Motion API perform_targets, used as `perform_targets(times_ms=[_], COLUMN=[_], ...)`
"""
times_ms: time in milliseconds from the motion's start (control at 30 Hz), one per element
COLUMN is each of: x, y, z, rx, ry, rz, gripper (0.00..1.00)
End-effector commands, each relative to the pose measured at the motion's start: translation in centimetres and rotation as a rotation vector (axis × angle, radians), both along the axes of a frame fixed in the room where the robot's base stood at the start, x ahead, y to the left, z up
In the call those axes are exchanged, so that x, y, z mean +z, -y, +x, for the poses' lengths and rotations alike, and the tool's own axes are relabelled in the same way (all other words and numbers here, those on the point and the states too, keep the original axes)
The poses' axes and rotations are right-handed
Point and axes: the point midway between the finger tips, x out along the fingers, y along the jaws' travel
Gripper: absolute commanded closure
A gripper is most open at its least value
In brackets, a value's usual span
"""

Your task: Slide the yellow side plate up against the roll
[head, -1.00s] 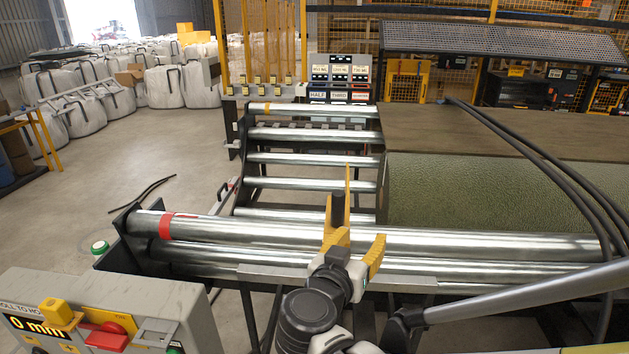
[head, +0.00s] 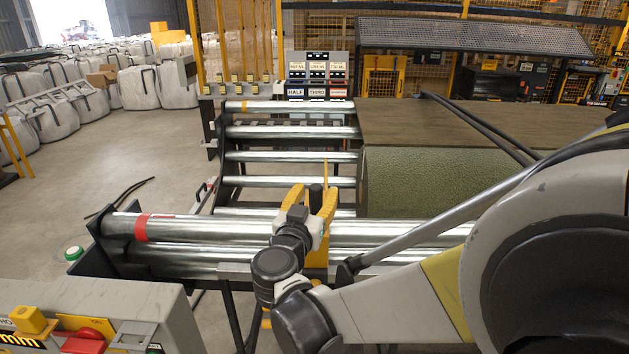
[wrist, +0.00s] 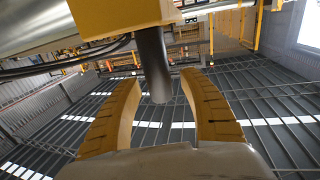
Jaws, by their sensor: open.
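The yellow side plate (head: 325,173) stands edge-on over the rollers in the head view, a thin upright strip partly hidden by my gripper. A dark round handle (wrist: 152,62) hangs off the plate (wrist: 115,14) in the wrist view. My gripper (head: 314,199) is open, with its yellow fingers on either side of the handle; a gap shows beside the handle in the wrist view. The green turf roll (head: 445,183) lies to the right of the plate, with a gap of bare roller between them. Its right part is hidden by my arm.
Steel rollers (head: 290,157) run left of the roll, and a front roller with a red band (head: 142,228) crosses below. A grey control box (head: 100,310) stands at lower left. Black hoses (head: 480,125) cross above the roll. Floor at left is mostly open.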

Motion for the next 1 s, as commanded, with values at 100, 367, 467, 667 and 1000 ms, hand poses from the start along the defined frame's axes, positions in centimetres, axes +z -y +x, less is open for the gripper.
perform_targets(times_ms=[100,367,467,667,1000], x=[0.0,0.0,0.0,0.0,0.0], y=[0.1,0.0,0.0,0.6,7.6], z=[0.2,0.1,0.1,0.1,-0.2], rx=[0.0,0.0,0.0,-0.001,-0.009], ry=[0.0,0.0,0.0,-0.001,-0.001], rz=[0.0,0.0,0.0,0.0,0.001], gripper=[0.5,0.82,1.0,1.0,1.0])
